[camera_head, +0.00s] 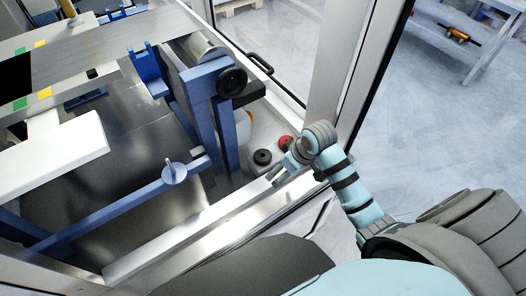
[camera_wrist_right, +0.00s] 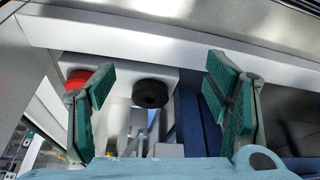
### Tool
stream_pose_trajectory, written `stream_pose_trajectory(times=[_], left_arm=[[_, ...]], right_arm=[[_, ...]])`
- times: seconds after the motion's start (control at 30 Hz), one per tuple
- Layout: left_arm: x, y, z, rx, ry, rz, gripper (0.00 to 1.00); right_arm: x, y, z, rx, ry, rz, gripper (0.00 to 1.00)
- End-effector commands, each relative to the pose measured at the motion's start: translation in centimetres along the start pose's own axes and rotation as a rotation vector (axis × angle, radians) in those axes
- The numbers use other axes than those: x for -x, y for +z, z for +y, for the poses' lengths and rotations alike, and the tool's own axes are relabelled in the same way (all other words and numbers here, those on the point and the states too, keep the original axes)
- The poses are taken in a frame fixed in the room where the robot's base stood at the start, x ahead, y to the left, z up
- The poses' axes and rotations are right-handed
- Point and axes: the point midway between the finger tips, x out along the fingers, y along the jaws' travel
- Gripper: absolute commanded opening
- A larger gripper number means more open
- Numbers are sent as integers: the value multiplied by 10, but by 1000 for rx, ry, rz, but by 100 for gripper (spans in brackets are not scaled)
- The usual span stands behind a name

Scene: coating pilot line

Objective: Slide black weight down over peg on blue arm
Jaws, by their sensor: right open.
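A round black weight (camera_head: 262,157) sits on a light shelf beside the blue frame. In the right wrist view the black weight (camera_wrist_right: 150,93) appears between the spread finger pads. My right gripper (camera_head: 281,168) is beside the weight in the head view; in the wrist view it is open and empty (camera_wrist_right: 161,72). The blue arm (camera_head: 112,204) runs diagonally at the front of the machine. It carries a pale disc with a thin upright peg (camera_head: 173,166) near its right end; no weight is on the peg. My left gripper is not in view.
A red weight (camera_head: 285,142) sits close to the black one and also shows in the wrist view (camera_wrist_right: 77,80). A blue upright with a black handwheel (camera_head: 232,81) stands between the weights and the peg. A metal rail (camera_head: 190,238) runs along the front.

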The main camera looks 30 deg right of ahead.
Motion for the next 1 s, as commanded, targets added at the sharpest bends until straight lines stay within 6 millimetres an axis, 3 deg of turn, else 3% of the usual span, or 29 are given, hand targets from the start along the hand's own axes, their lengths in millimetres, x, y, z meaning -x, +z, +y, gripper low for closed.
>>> stream_pose_trajectory(times=[0.03,0.1,0.2,0.27,0.53,1.0], left_arm=[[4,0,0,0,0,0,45],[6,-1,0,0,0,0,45],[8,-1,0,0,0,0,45],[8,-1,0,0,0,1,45],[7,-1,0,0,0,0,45],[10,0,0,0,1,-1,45]], right_arm=[[21,-25,10,38,-9,18,71],[47,-51,18,95,-32,33,71],[72,-74,25,154,-55,45,71],[74,-79,26,170,-62,46,71],[8,-81,21,173,-67,45,71],[-63,-79,15,173,-63,48,71]])
